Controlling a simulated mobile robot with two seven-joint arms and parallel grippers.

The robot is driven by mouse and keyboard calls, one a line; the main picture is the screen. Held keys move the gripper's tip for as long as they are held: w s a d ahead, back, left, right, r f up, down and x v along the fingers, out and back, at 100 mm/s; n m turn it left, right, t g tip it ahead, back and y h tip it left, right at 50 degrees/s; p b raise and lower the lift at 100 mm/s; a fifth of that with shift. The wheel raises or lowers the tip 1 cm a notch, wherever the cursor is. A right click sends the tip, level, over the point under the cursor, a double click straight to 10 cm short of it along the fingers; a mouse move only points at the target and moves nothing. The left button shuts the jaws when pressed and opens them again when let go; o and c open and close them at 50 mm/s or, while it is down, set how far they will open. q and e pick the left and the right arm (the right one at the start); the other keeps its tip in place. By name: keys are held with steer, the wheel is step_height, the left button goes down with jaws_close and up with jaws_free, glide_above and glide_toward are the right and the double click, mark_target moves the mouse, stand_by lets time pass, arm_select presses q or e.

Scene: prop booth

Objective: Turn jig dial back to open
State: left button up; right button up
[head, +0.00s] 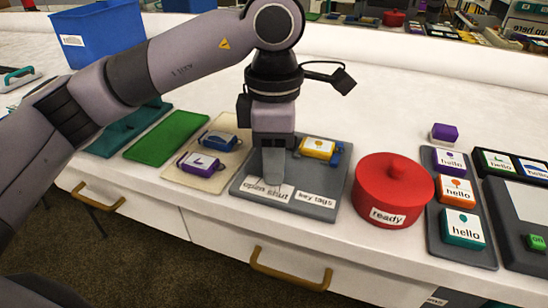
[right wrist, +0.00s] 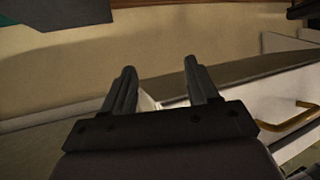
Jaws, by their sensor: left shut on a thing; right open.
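The grey jig board (head: 330,168) lies on the white counter, with labels "open shut" (head: 267,190) and "key tags" (head: 315,199) along its front edge. A yellow tag block (head: 318,148) sits in its right part. My left gripper (head: 273,172) points straight down over the left part of the board, just behind the "open shut" label. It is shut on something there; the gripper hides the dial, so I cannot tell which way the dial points. My right gripper (right wrist: 160,85) shows in the right wrist view, open and empty, away from the jig.
A red "ready" pot (head: 392,190) stands right of the jig. A beige tray (head: 207,176) with blue and purple tags lies left of it. A dark tray of "hello" blocks (head: 483,256) is further right. A blue bin (head: 100,38) stands at back left. The counter behind is mostly clear.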

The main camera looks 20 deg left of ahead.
arm_select(q)
steer(key=m, duration=0.3)
steer(key=shift+m, duration=0.8)
arm_select(e)
steer(key=shift+a+r, duration=0.15)
steer(key=shift+f, duration=0.2)
arm_select(q)
steer(key=o, duration=1)
steer(key=shift+o, duration=0.2)
